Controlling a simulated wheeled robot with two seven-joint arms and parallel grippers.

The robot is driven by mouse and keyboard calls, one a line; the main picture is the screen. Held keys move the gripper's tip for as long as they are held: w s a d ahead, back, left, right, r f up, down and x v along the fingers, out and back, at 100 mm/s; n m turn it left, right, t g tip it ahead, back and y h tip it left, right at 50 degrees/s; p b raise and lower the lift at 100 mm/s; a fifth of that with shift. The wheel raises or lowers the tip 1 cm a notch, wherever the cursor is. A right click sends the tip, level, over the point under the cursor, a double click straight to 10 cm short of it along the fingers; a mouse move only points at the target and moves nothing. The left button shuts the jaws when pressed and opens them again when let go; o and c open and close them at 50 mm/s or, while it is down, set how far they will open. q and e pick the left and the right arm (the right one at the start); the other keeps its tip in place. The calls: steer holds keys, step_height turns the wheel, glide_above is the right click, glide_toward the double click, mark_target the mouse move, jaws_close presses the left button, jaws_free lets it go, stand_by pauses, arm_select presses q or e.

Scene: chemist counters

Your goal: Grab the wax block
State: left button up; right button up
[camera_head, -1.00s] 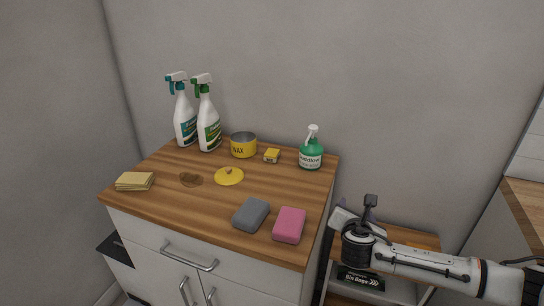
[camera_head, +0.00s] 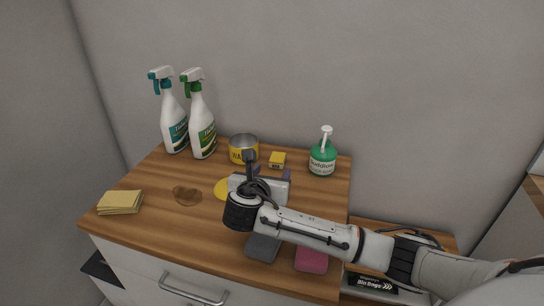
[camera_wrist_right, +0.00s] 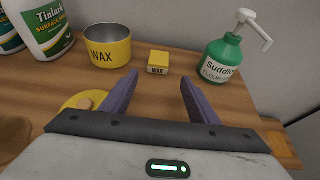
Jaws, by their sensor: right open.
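The wax block (camera_head: 277,159) is a small yellow block with a pale label, standing on the wooden counter just right of the yellow wax tin (camera_head: 243,144). In the right wrist view the wax block (camera_wrist_right: 158,62) is ahead of my right gripper (camera_wrist_right: 153,84), between the lines of its two purple fingers and a little beyond their tips. My right gripper (camera_head: 273,171) is open and empty, over the counter on the near side of the block. My left gripper is not in view.
A green pump bottle (camera_head: 322,157) stands right of the block. Two spray bottles (camera_head: 202,125) stand at the back left. A yellow lid (camera_wrist_right: 86,101), a brown stain (camera_head: 187,194), yellow cloths (camera_head: 120,202), a grey sponge (camera_head: 263,248) and a pink sponge (camera_head: 311,259) lie on the counter.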

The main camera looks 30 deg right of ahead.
mark_target(276, 163)
steer(key=shift+x, duration=0.9)
steer(key=shift+w+d, duration=0.1)
steer(key=shift+d, duration=0.2)
steer(key=x, duration=0.4)
steer(key=shift+w+r, duration=0.1)
steer(key=shift+w, duration=0.3)
steer(key=shift+w+d, duration=0.15)
steer(key=shift+w, duration=0.05)
steer(key=c, duration=1.1)
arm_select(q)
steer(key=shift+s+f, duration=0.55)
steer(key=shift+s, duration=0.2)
arm_select(e)
steer(key=shift+c, duration=0.2)
